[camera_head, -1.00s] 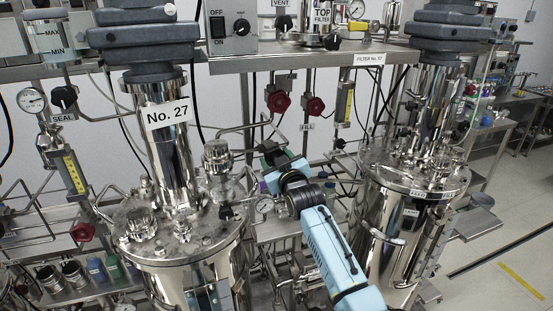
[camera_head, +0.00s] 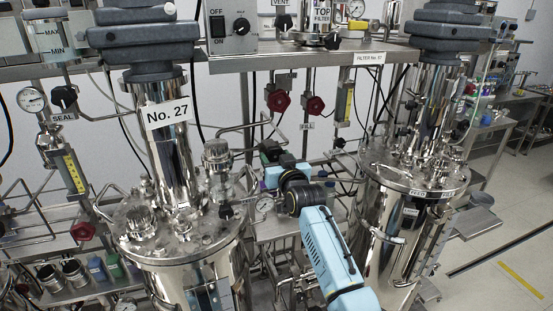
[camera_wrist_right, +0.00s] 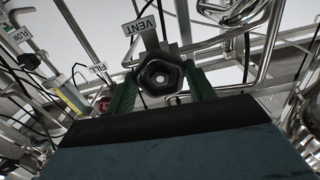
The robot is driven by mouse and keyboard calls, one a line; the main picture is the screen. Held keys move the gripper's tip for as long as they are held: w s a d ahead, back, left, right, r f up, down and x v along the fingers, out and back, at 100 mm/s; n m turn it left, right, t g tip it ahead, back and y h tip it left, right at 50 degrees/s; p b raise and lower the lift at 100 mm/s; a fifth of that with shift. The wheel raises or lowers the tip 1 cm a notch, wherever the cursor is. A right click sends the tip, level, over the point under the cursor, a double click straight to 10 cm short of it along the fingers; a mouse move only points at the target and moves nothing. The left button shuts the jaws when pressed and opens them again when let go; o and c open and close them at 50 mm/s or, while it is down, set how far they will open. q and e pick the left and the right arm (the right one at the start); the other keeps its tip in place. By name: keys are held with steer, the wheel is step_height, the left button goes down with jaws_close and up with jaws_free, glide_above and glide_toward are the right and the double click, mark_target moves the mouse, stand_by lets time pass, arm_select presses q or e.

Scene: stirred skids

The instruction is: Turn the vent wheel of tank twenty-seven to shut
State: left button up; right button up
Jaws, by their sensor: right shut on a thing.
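My left gripper is not in view.
A second steel tank (camera_head: 385,215) stands to the right of my right arm. Red valve wheels (camera_head: 278,101) hang on pipes behind, under a steel shelf (camera_head: 330,57). Thin pipes and gauges crowd the gripper. Open floor (camera_head: 500,265) lies at far right.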

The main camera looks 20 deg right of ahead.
steer(key=o, duration=1)
steer(key=shift+c, duration=0.2)
steer(key=s+b, duration=0.2)
steer(key=s, duration=1.1)
steer(key=shift+s+d, duration=0.2)
